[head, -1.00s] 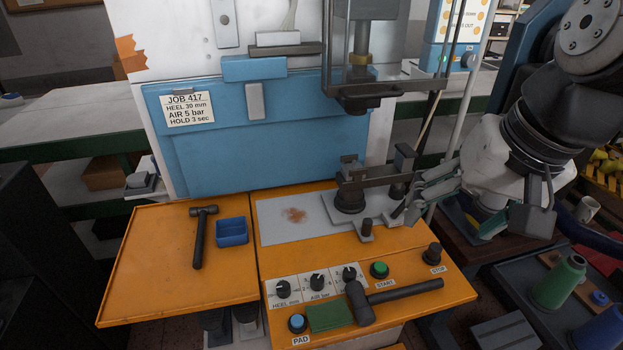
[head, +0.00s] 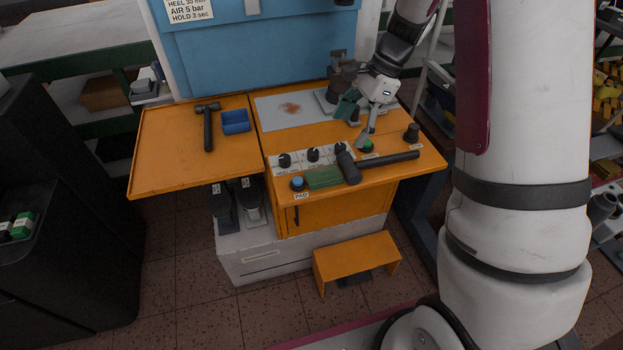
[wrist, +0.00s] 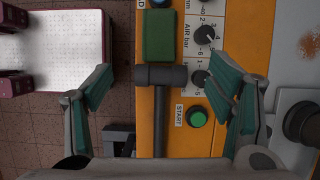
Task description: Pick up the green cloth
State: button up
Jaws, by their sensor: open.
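The green cloth (head: 323,177) is a small folded pad lying flat at the front edge of the orange machine table, between the blue PAD button and a black mallet. In the wrist view the green cloth (wrist: 159,36) is at the top, beyond the mallet head. My gripper (head: 357,122) is above the right part of the table, to the right of and behind the cloth. In the wrist view my gripper (wrist: 165,88) has its green-padded fingers wide apart, with nothing held between them. It is apart from the cloth.
The black mallet (head: 349,167) lies right beside the cloth, its handle pointing right. The blue PAD button (head: 297,183) is at its left, and knobs (head: 313,154) stand behind it. The green START button (head: 366,146) is near my gripper. A hammer (head: 208,128) and blue tray (head: 235,121) are further left.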

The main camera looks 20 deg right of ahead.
aim_at(325, 174)
jog(key=p+x, duration=0.1)
jog(key=x, duration=1.2)
jog(key=shift+a+f, duration=0.2)
jog(key=shift+f, duration=0.1)
jog(key=shift+a+f, duration=0.2)
jog(key=shift+f, duration=0.25)
jog(key=shift+f, duration=0.2)
